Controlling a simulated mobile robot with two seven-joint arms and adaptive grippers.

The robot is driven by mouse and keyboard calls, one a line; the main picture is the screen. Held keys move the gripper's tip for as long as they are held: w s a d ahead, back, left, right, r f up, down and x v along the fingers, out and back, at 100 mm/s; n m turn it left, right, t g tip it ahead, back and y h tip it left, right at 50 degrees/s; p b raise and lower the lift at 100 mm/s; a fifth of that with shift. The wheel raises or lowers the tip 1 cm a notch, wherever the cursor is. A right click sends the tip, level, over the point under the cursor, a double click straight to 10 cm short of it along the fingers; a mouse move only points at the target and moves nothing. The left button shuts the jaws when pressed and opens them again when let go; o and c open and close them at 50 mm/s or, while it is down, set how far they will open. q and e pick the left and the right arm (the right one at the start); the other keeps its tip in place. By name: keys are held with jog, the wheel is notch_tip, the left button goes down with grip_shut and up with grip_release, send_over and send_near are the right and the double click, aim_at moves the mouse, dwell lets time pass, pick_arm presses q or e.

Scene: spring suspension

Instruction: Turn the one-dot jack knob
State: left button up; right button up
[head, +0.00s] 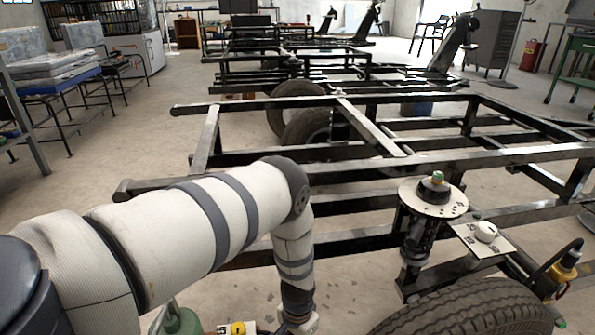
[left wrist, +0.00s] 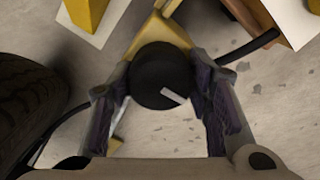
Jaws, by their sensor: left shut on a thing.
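A round black knob (left wrist: 155,72) with a short white pointer mark sits between the fingers of my left gripper (left wrist: 163,88) in the left wrist view. The fingers are shut on its two sides. The white mark points to the lower right in that view. A yellow, pointed body (left wrist: 165,34) lies behind the knob. I see no dot marking on the knob. In the head view my left arm reaches down to the bottom edge, and its fingers and the held knob are out of sight. My right gripper is not in view.
A black tyre (left wrist: 25,90) is close on the left in the wrist view. The head view shows a black steel frame (head: 375,150), a spring strut with a round plate (head: 433,200), a large tyre (head: 470,310), and a yellow-topped part (head: 565,268) at right.

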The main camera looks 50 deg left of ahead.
pick_arm(q)
jog(key=o, duration=1.1)
jog(key=shift+o, duration=0.2)
notch_tip(320, 180, up, 12)
